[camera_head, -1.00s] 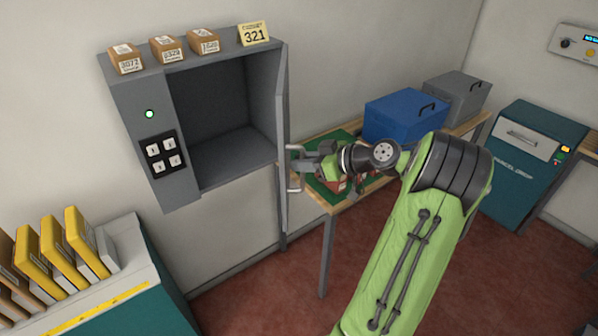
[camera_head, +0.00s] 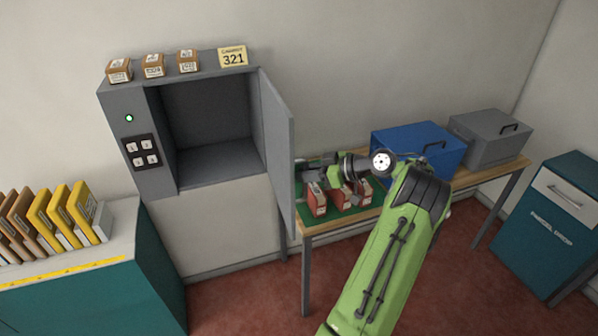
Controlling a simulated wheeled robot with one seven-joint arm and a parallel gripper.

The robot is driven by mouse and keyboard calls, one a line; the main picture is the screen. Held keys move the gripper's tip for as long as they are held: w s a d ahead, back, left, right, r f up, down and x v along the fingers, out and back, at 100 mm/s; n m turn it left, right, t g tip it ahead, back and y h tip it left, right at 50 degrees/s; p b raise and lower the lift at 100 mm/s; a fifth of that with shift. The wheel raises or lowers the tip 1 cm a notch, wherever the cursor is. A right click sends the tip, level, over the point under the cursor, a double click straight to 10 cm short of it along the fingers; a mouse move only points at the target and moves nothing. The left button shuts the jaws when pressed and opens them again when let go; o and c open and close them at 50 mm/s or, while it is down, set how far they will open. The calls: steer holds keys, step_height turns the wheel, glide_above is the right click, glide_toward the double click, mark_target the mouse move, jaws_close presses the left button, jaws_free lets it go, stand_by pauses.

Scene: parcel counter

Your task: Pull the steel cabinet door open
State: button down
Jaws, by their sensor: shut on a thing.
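The grey steel cabinet (camera_head: 153,185) is mounted on the wall at the left, with its dark compartment (camera_head: 210,115) exposed and empty. Its door (camera_head: 278,150) stands wide open, swung out to the right, with its inner face towards me. My gripper (camera_head: 300,168) is at the far side of the door near its free edge, shut on the door handle. The handle and the fingertips are mostly hidden behind the door. A green light (camera_head: 129,118) glows above the keypad (camera_head: 141,152).
Red parcels (camera_head: 317,200) stand on a green mat on the wooden table (camera_head: 325,223), just below my gripper. A blue box (camera_head: 415,145) and a grey box (camera_head: 490,135) stand farther right. A teal counter (camera_head: 90,295) is at lower left. Red floor lies clear in front.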

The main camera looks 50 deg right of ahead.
steer(key=shift+d+r, duration=0.15)
steer(key=shift+w, duration=0.1)
steer(key=c, duration=1.5)
jaws_free()
steer(key=o, duration=0.4)
steer(key=shift+w, duration=0.15)
steer(key=shift+s, duration=0.2)
steer(key=p+v, duration=0.5)
steer(key=v, duration=1)
steer(key=shift+s+r, duration=0.15)
steer(key=shift+s, duration=0.05)
